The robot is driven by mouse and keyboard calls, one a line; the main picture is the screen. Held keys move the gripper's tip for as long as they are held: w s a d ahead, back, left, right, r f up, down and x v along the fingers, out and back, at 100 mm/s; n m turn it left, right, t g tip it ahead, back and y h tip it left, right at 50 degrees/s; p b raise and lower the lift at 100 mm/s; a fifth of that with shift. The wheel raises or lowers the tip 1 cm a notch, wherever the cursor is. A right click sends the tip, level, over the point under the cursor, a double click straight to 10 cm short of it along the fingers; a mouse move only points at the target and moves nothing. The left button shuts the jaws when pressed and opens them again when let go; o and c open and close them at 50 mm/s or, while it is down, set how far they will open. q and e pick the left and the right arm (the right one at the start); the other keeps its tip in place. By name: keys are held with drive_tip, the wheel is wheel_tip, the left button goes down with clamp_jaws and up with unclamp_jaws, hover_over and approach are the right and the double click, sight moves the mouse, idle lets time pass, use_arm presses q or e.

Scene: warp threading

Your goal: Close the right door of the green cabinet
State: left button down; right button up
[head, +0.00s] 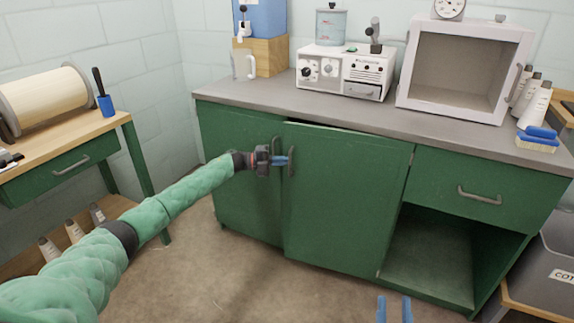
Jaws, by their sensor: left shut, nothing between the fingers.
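The green cabinet (240,213) stands against the back wall under a grey worktop. Its right door (340,205) looks slightly ajar, with a thin dark gap along its top edge. That door's upright grey handle (291,162) is near its left edge. The left door's handle (276,147) is partly hidden by the gripper. My right gripper (393,309) shows only its two blue fingers at the bottom edge, apart and empty.
Right of the door are a drawer (480,196) and an open compartment (432,258). The worktop (270,98) holds a white device (344,70) and a box with a window (465,65). A grey bin (545,270) stands right. The floor before the cabinet is clear.

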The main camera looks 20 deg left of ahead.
use_arm(q)
drive_tip(key=shift+w, duration=0.3)
use_arm(e)
drive_tip(key=shift+s+d+r+t, duration=0.15)
drive_tip(key=shift+s+r+t, duration=0.1)
drive_tip(key=shift+r, duration=0.35)
drive_tip(key=shift+s+d+r+t, duration=0.15)
drive_tip(key=shift+s+r+t, duration=0.1)
drive_tip(key=shift+r, duration=0.35)
use_arm(q)
drive_tip(key=shift+a, duration=0.1)
